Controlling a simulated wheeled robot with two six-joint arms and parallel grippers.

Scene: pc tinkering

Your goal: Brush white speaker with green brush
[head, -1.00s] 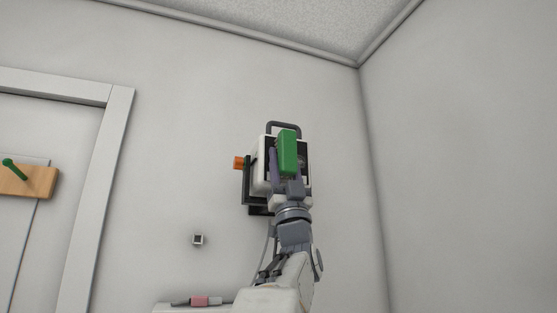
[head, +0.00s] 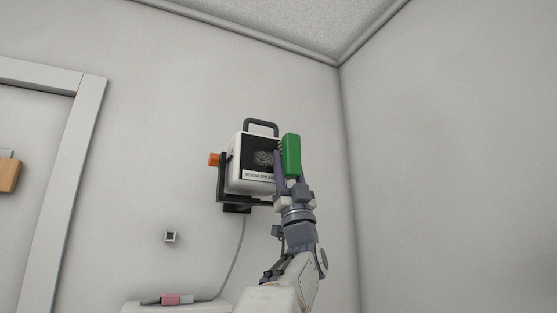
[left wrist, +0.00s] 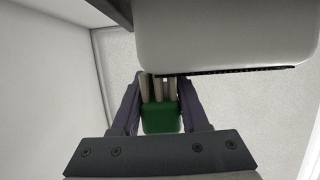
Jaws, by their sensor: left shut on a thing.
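The white speaker (head: 236,178) hangs on the wall in a black bracket, with a dark front panel, a grey dusty patch and a label. In the left wrist view its white body (left wrist: 225,35) fills the top right. The green brush (head: 291,155) is upright at the right edge of the speaker's front. My left gripper (head: 288,172) is shut on the brush. In the left wrist view the green brush (left wrist: 161,118) sits between the two fingers, with its pale bristles towards the speaker's edge. I cannot tell whether they touch. My right gripper is not in view.
An orange knob (head: 214,160) sticks out left of the bracket (head: 221,185). A cable runs down to a white surface with a pink-and-grey item (head: 170,299). A small wall socket (head: 170,237) and a wooden piece (head: 9,175) are at left. The wall at right is bare.

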